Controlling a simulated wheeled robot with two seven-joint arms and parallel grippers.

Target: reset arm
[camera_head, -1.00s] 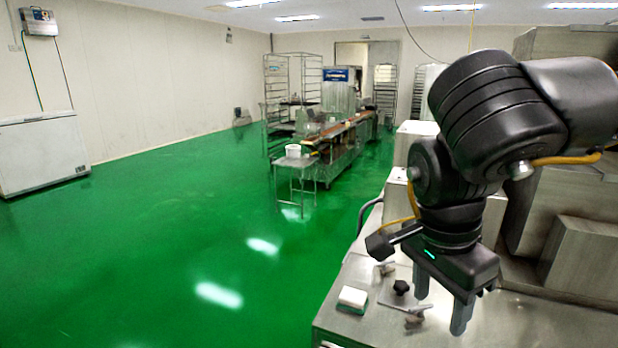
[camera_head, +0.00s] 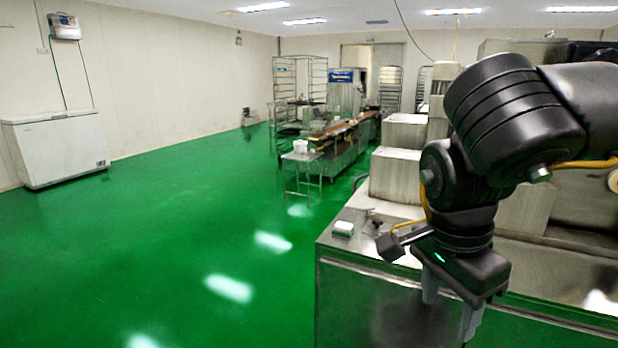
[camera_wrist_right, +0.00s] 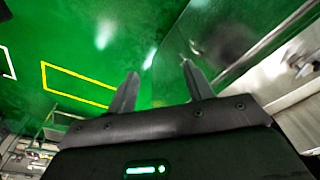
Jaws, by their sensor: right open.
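My right gripper (camera_head: 450,312) hangs from the black right arm on the right of the head view, with its fingers pointing down. It is in front of the near side of the steel machine table (camera_head: 350,275). In the right wrist view the two fingers of the right gripper (camera_wrist_right: 158,88) stand apart with nothing between them; green floor shows behind. My left gripper is not in view.
A white and green block (camera_head: 344,228) and some small parts lie on the table's left end. Steel boxes (camera_head: 396,172) stand behind. A white chest freezer (camera_head: 58,148) stands at the far left wall. The green floor (camera_head: 180,230) on the left is clear.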

